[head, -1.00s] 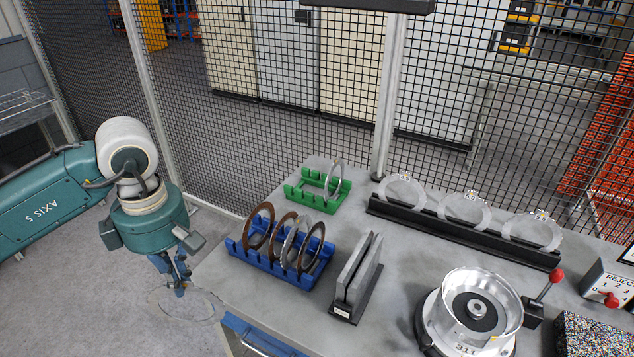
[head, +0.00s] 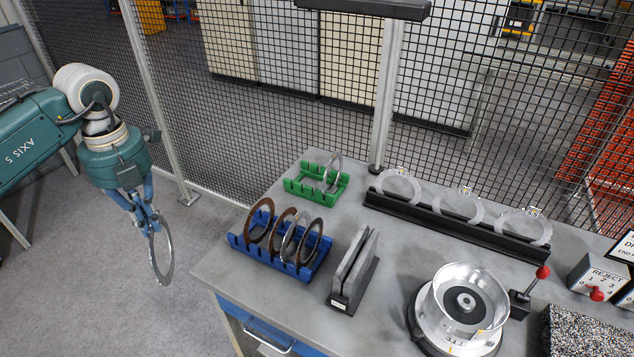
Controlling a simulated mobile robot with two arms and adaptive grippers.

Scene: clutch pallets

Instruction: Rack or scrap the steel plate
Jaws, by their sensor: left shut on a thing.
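My left gripper (head: 154,222) is at the left, off the table's left edge and above the floor. It is shut on the rim of a thin steel plate (head: 170,258), a ring that hangs below the fingers and is seen at a steep slant. A green rack (head: 300,188) at the back of the table holds one upright steel ring (head: 326,178). A blue rack (head: 285,264) in front of it holds several upright rings, some brown and some grey steel. My right gripper is not in view.
A grey two-walled stand (head: 352,272) is right of the blue rack. A metal drum (head: 467,322) stands at the front. A black rail (head: 455,232) with three pale rings runs along the back. Mesh fencing closes the back.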

